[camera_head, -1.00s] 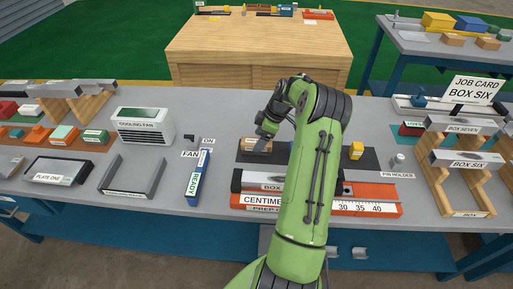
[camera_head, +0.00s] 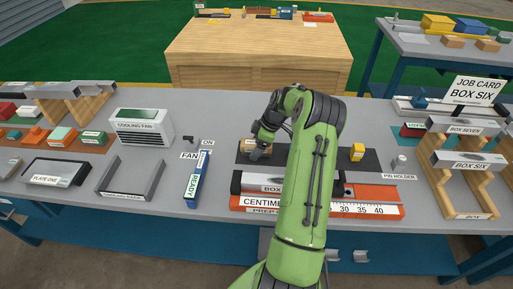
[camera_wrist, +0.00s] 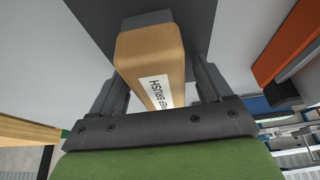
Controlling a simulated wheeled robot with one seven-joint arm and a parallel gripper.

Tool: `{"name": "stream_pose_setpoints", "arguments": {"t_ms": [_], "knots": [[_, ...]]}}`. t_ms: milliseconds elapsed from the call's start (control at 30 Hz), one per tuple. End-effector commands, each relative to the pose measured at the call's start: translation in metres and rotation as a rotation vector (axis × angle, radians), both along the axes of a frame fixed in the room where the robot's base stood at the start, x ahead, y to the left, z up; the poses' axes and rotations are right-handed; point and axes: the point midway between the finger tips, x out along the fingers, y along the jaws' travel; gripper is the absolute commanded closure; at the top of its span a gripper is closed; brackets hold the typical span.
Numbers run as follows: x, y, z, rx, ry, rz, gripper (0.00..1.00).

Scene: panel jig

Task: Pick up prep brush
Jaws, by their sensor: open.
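My gripper (camera_wrist: 155,85) is open, with one finger on each side of the brush. I cannot tell whether either finger touches it. In the head view my gripper (camera_head: 262,150) is low at the brush, and my fingers partly hide it.
A yellow block (camera_head: 357,152) stands on the mat to the right. The orange centimetre rule (camera_head: 372,197) and a grey box-section part (camera_head: 250,181) lie in front. The blue READY unit (camera_head: 197,178) and cooling fan (camera_head: 143,127) are to the left; the pin holder (camera_head: 400,162) is right.

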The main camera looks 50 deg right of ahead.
Motion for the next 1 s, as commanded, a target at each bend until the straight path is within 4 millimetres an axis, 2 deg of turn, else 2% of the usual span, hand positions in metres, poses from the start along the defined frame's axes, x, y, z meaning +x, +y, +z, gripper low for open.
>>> {"name": "stream_pose_setpoints", "arguments": {"t_ms": [67, 467, 667, 767, 1000], "knots": [[0.000, 0.000, 0.000, 0.000, 0.000, 0.000, 0.21], [0.000, 0.000, 0.000, 0.000, 0.000, 0.000, 0.80], [0.000, 0.000, 0.001, 0.000, -0.001, 0.000, 0.80], [0.000, -0.001, 0.012, -0.001, -0.002, -0.002, 0.80], [0.001, -0.001, 0.074, -0.004, -0.003, 0.000, 0.80]]}}
